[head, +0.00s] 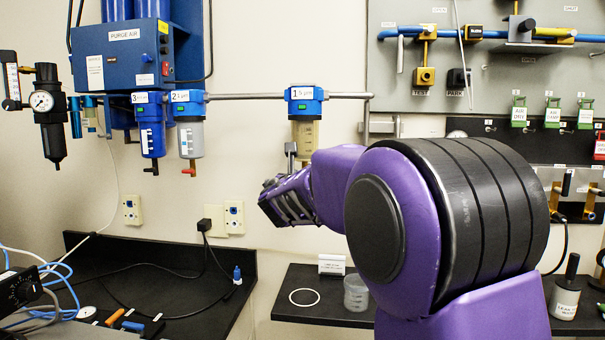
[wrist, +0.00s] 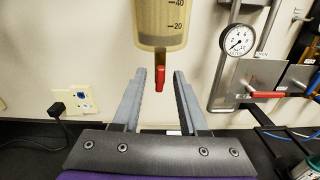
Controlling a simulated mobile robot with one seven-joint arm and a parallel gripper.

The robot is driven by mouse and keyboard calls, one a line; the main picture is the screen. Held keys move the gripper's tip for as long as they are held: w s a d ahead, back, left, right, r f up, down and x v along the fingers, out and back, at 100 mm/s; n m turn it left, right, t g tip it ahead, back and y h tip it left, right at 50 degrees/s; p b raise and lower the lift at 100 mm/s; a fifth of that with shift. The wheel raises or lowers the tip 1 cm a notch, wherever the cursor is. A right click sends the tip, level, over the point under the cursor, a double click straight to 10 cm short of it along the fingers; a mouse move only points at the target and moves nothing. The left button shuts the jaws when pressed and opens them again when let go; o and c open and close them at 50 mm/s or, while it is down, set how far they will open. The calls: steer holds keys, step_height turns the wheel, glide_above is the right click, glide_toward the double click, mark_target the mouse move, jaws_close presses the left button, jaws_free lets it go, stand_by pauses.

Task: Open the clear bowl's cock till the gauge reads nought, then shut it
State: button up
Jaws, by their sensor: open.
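The clear bowl (head: 305,134), yellowish and hanging under the blue filter head labelled 1, is partly hidden by my arm in the head view. In the wrist view the bowl (wrist: 160,22) shows its scale marks, and its red cock (wrist: 160,80) hangs below. My gripper (wrist: 160,73) is open, pointing at the cock from below the bowl. One finger appears on each side of the cock with gaps; depth is uncertain. A round white gauge (wrist: 237,39) is right of the bowl; its reading is too small to tell.
Filter bowls 2 (head: 190,139) and 3 (head: 152,138) hang to the left on the same pipe. A black regulator with another gauge (head: 41,100) is farther left. A red-handled valve (wrist: 267,94) sits right of my fingers. A socket (wrist: 79,100) is on the wall.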

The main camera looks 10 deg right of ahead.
steer(key=shift+w, duration=0.15)
jaws_close()
